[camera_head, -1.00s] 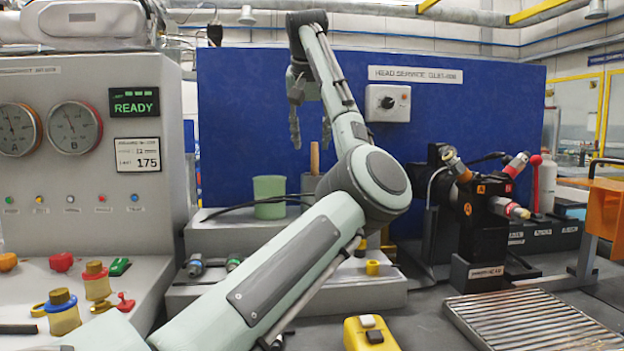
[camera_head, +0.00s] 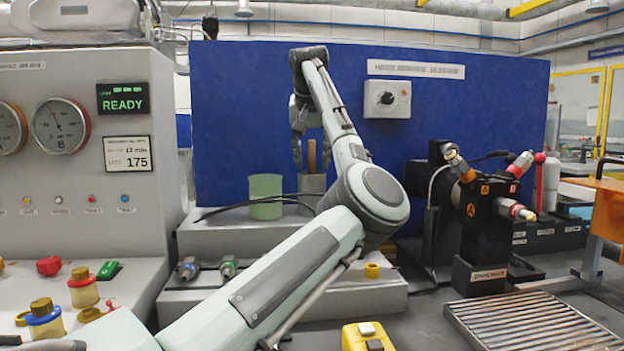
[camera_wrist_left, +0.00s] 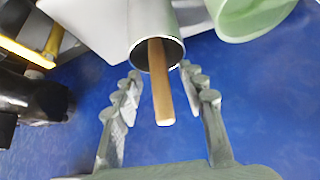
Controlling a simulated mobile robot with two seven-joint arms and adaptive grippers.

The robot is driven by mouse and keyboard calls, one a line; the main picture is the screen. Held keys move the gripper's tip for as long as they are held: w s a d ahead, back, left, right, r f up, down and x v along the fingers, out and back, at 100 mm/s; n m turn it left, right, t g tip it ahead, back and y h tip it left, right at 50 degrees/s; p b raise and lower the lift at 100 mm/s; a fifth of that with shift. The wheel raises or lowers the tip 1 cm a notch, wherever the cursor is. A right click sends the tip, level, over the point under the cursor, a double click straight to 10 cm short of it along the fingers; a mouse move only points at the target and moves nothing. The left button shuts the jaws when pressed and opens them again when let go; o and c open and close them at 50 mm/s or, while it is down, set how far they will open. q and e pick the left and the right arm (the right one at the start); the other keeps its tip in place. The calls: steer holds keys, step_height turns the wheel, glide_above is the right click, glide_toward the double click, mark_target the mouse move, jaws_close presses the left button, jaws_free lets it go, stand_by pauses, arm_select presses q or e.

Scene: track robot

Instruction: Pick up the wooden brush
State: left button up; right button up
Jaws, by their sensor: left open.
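The wooden brush shows as a light wooden handle (camera_head: 311,154) standing up out of a metal cup (camera_head: 313,183). In the left wrist view the handle (camera_wrist_left: 160,95) sticks out of the cup's round mouth (camera_wrist_left: 150,28); the lower end of the brush is hidden inside. My left gripper (camera_head: 311,163) is open, pointing down over the cup. In the wrist view its fingers (camera_wrist_left: 160,80) stand on either side of the handle, with a gap on both sides. My right gripper is not in view.
A green cup (camera_head: 266,196) stands just left of the metal cup on a grey stepped block (camera_head: 245,235), with a black cable (camera_head: 225,209) near it. A blue panel (camera_head: 450,110) rises behind. A black fixture with connectors (camera_head: 485,230) stands to the right.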

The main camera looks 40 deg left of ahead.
arm_select(q)
steer(key=shift+w+a+f, duration=0.1)
steer(key=shift+f, duration=0.05)
jaws_close()
stand_by(0.4)
